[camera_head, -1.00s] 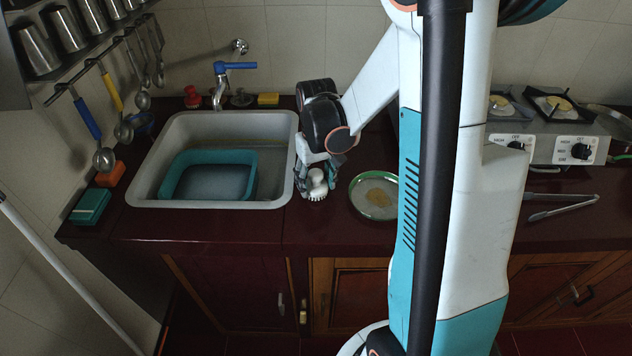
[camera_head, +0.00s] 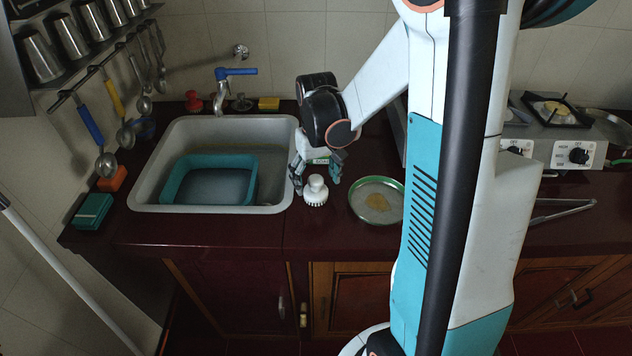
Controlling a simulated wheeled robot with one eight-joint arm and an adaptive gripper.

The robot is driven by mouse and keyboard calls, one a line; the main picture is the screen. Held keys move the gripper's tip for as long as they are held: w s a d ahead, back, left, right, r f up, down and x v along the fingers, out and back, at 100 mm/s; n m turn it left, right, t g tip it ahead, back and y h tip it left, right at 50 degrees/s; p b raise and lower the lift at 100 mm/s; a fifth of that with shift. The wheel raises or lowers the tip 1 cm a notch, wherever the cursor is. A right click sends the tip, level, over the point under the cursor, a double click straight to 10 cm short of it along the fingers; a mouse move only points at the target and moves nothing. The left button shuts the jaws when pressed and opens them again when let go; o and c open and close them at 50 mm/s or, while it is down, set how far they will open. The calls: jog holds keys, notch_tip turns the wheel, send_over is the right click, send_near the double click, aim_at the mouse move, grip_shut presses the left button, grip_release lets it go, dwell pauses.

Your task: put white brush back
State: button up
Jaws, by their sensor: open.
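The white brush (camera_head: 315,191) stands upright on the dark red counter, between the sink and the green-rimmed plate. It has a round knob on top and bristles below. My gripper (camera_head: 315,181) is open just behind and above the brush, with one finger to its left and one to its right. The fingers look apart from the brush, and nothing is held. My arm comes down from the upper right.
The sink (camera_head: 277,190) holds a teal basin (camera_head: 168,182) on the left. A green-rimmed plate (camera_head: 376,200) with a brown stain lies right of the brush. A blue-handled faucet (camera_head: 222,88) stands behind the sink. Tongs (camera_head: 565,209) and a stove (camera_head: 573,153) are at right.

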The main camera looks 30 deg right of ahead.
aim_at(316, 179)
notch_tip(316, 179, up, 9)
jog(key=p, duration=0.2)
jog(key=shift+r+p, duration=0.1)
jog(key=shift+p, duration=0.25)
